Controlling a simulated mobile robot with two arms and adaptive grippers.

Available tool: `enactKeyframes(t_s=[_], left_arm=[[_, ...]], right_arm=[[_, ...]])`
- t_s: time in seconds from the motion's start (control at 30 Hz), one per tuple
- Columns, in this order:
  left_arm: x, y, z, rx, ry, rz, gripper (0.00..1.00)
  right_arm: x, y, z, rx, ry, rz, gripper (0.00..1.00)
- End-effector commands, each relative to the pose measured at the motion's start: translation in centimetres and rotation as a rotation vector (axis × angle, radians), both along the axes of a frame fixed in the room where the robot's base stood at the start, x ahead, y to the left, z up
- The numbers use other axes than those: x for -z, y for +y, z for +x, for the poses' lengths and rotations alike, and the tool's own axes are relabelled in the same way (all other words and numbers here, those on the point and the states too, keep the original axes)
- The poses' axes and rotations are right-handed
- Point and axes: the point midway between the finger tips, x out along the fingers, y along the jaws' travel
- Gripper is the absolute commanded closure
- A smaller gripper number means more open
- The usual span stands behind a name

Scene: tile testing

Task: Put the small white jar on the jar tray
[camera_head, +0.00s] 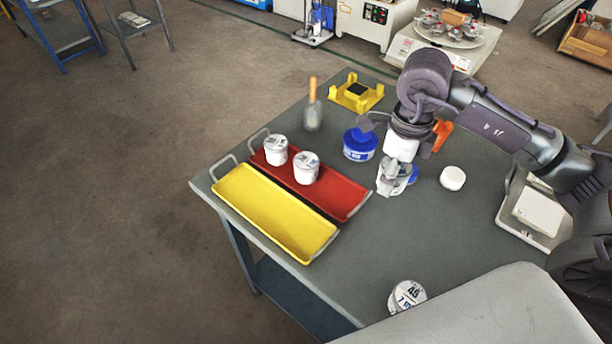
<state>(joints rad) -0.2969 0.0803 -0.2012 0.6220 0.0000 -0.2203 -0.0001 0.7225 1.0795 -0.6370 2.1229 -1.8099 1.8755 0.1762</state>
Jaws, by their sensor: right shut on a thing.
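My right gripper (391,184) points down over the table, shut on a small whitish thing that its fingers mostly hide; I cannot tell for certain that it is the small white jar. Two white jars with printed lids, one farther left (276,150) and one nearer the middle (306,168), stand upright on the red tray (343,206). The yellow tray (270,212) lies alongside it, empty. My right gripper is to the right of both trays, apart from them. A plain white round jar or lid (453,178) stands right of the gripper. My left gripper is out of view.
A blue tub (360,145) stands left of my gripper and another blue item (412,174) just behind it. An orange-handled tool (312,108) and yellow holder (356,92) are at the back. A labelled jar (407,296) is near the front.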

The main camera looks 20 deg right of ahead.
Motion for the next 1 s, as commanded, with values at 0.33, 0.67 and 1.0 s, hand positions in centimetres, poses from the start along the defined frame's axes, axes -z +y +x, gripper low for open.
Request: enactKeyframes(t_s=[0.33, 0.67, 1.0], left_arm=[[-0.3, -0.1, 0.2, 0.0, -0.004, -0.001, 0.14], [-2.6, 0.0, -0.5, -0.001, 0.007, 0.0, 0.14], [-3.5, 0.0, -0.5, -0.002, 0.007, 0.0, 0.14]], right_arm=[[0.1, -0.9, 0.7, 0.306, 0.002, -0.003, 0.79], [4.2, 4.5, 5.5, 0.306, 0.004, -0.002, 0.79], [7.0, 7.0, 8.0, 0.307, 0.002, -0.007, 0.79]])
